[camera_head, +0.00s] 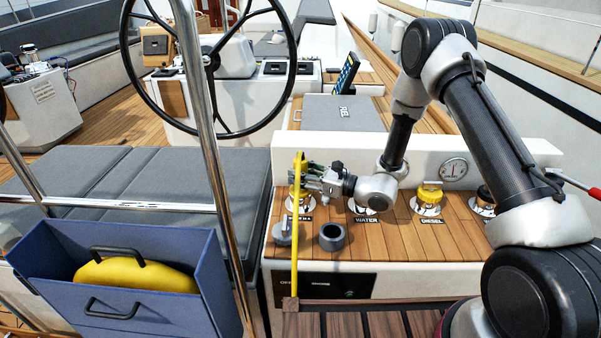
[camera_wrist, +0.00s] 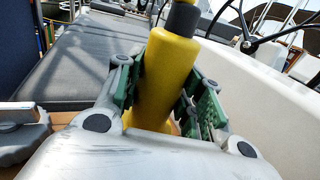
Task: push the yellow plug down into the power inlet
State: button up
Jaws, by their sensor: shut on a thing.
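The yellow plug (camera_wrist: 166,78) stands nearly upright between the green-padded fingers of my gripper (camera_wrist: 160,105) in the wrist view. It has a dark grey collar at its upper end, and its lower end is hidden by the gripper. In the head view my gripper (camera_head: 308,178) holds the plug (camera_head: 299,162) above the left part of the teak console. A yellow cable (camera_head: 295,250) hangs from it down the console's front.
A grey capped fitting (camera_head: 285,233) is left of the socket. Metal deck fillers line the teak top (camera_head: 385,235), including the yellow-capped diesel one (camera_head: 429,196). A white upright panel (camera_head: 435,150) with a gauge stands behind. A steel rail (camera_head: 212,150) rises at left.

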jog(key=shift+r, duration=0.2)
jog(key=shift+r, duration=0.6)
jog(key=shift+f, duration=0.85)
dwell(0.5)
jog(key=o, duration=1)
jog(key=shift+v, duration=5.55)
jog(key=shift+r, duration=0.1)
